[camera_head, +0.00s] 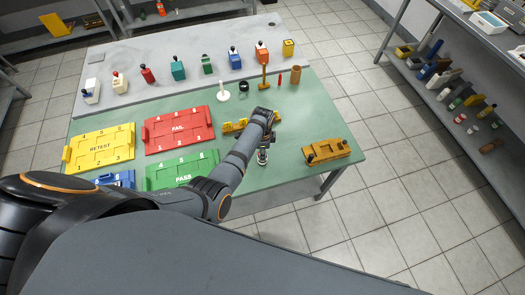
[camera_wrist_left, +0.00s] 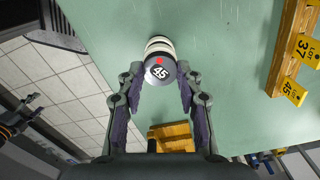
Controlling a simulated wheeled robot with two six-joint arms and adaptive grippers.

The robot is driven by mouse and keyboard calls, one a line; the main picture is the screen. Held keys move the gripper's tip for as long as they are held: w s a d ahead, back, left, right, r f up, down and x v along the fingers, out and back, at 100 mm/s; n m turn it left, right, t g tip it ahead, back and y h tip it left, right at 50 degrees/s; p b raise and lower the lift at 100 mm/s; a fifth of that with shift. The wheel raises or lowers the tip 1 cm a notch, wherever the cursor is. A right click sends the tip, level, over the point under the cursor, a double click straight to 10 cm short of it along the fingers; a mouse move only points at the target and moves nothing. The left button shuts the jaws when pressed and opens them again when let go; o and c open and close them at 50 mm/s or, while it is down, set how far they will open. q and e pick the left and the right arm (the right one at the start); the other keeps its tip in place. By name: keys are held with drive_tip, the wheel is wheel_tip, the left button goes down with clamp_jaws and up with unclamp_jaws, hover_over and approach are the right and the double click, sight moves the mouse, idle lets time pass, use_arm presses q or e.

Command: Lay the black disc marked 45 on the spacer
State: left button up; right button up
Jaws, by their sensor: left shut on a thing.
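The black disc marked 45 (camera_wrist_left: 160,75), with a red dot on its face, sits between the fingertips of my left gripper (camera_wrist_left: 161,82) in the left wrist view. The gripper is shut on it. Pale and grey bands show just behind the disc; I cannot tell which of them is the spacer or whether they touch the disc. In the head view my left gripper (camera_head: 262,156) is low over the front of the green table, and the disc is too small to make out.
A yellow rack (camera_head: 234,127) with lot tags 37 and 45 lies beside my left wrist. A yellow fixture (camera_head: 326,151) lies at the right table edge. Retest (camera_head: 100,148), fail (camera_head: 179,130) and pass (camera_head: 182,169) trays lie left. Small pieces line the back.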

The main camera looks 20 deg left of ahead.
use_arm(q)
drive_tip(key=shift+f, duration=0.15)
idle(0.6)
drive_tip(key=o, duration=1.2)
drive_tip(key=shift+c, duration=0.2)
drive_tip(key=shift+c, duration=0.6)
drive_tip(key=c, duration=0.4)
wheel_tip(320, 180, up, 5)
drive_tip(key=p, duration=0.5)
drive_tip(key=shift+f, duration=0.25)
